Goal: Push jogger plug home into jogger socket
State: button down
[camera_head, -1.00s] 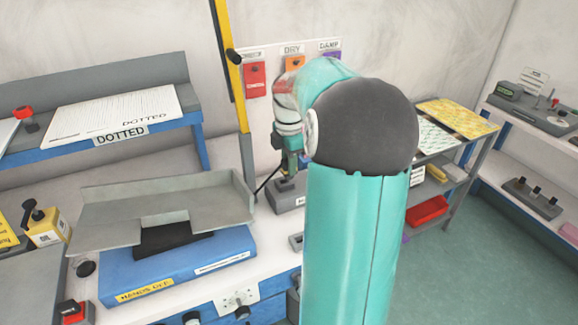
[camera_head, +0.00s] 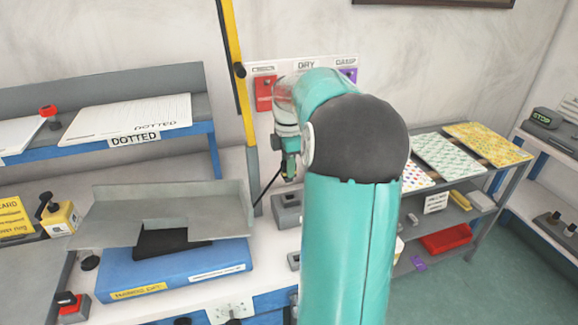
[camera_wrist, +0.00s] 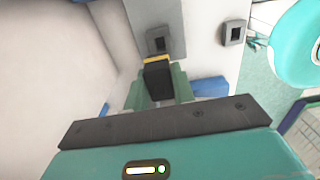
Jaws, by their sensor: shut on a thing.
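My gripper (camera_wrist: 155,92) is shut on the jogger plug (camera_wrist: 158,82), a black block with a yellow edge, in the wrist view. In the head view my gripper (camera_head: 289,168) hangs just above a grey socket block (camera_head: 287,215) on the white bench. In the wrist view a grey socket with a dark opening (camera_wrist: 158,38) lies just beyond the plug, apart from it in the picture. A second, similar socket (camera_wrist: 234,34) is to the right. No readable label shows which is the jogger socket. My arm hides part of the bench.
A grey metal tray (camera_head: 165,205) on a blue base (camera_head: 180,268) stands left of the socket block. A yellow post (camera_head: 235,85) rises behind. A panel with red (camera_head: 264,92) and purple tags is on the wall. Shelves with patterned sheets (camera_head: 450,155) stand at the right.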

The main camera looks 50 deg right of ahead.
aim_at(290, 181)
jog(key=shift+s+d+f, duration=0.1)
jog(key=shift+s+d, duration=0.05)
jog(key=shift+d, duration=0.2)
jog(key=shift+s+a, duration=0.1)
jog(key=shift+a, duration=0.2)
jog(key=shift+d, duration=0.2)
jog(key=shift+a+f, duration=0.15)
jog(key=shift+f, duration=2.3)
jog(key=shift+f, duration=1.4)
